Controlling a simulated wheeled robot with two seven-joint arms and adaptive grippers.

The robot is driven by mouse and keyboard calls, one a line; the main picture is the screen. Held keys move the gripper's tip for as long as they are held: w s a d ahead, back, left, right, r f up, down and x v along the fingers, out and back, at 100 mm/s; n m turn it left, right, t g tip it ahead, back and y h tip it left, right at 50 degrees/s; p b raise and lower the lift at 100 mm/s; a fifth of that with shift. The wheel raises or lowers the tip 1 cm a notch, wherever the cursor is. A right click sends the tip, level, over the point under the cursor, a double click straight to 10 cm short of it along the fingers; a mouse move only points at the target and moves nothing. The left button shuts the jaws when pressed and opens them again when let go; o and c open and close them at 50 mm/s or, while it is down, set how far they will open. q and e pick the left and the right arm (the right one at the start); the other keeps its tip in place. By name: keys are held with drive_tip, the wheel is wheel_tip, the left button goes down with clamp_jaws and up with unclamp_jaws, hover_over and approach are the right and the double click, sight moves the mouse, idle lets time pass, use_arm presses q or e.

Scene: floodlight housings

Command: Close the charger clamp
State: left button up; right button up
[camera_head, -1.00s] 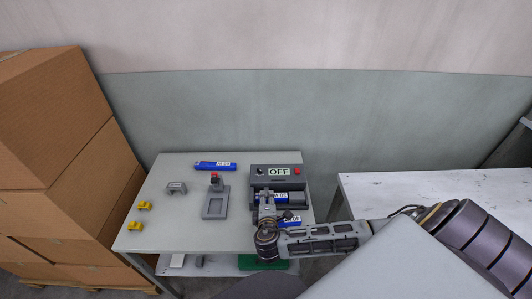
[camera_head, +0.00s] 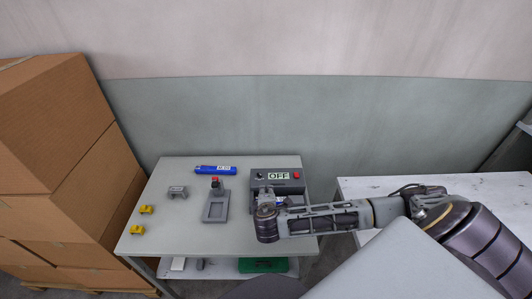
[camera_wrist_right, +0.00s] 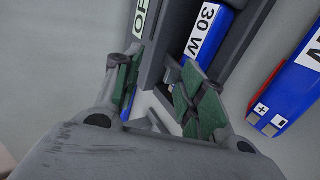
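The grey charger (camera_head: 258,178) stands at the right back of the grey table, its display reading OFF beside a red button. My right gripper (camera_head: 266,196) is over the charger's front left part and hides much of it. In the right wrist view, the gripper (camera_wrist_right: 158,92) has its two green-padded fingers apart, with part of the charger's dark wall (camera_wrist_right: 157,50) showing beyond and between them. A blue 30 W battery (camera_wrist_right: 208,28) lies in the charger beside the right finger. I cannot make out the clamp or its state. My left gripper is out of view.
Cardboard boxes (camera_head: 55,130) stand left.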

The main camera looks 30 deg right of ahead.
drive_tip(key=shift+w+d+r+g+y+p, duration=0.3)
drive_tip(key=shift+w+r+g+p, duration=0.15)
drive_tip(key=shift+g, duration=0.15)
drive_tip(key=shift+w+d+r+g+y+p, duration=0.2)
drive_tip(key=shift+w+r+g+y+p, duration=0.2)
drive_tip(key=shift+g, duration=0.2)
drive_tip(key=shift+w+d+r+g+y+p, duration=0.2)
drive_tip(key=shift+w+g+y, duration=0.1)
drive_tip(key=shift+g, duration=0.25)
drive_tip(key=shift+w+d+r+g+y+p, duration=0.1)
drive_tip(key=shift+w+d+g+y, duration=0.15)
drive_tip(key=shift+g, duration=0.3)
drive_tip(key=shift+w+d+r+g+y+b, duration=0.15)
drive_tip(key=shift+w+d+g+y+b, duration=0.15)
drive_tip(key=shift+w+g+y+b, duration=0.45)
drive_tip(key=shift+w+d+g+y+b, duration=0.3)
drive_tip(key=shift+g+b, duration=0.2)
drive_tip(key=shift+g, duration=0.2)
drive_tip(key=shift+w+d+g+y+b, duration=0.2)
drive_tip(key=shift+w+g+y+b, duration=0.2)
drive_tip(key=shift+g, duration=0.25)
wheel_tip(320, 180, up, 14)
drive_tip(key=s, duration=0.1)
drive_tip(key=shift+a, duration=0.35)
drive_tip(key=shift+s+f, duration=0.25)
drive_tip(key=shift+f, duration=0.15)
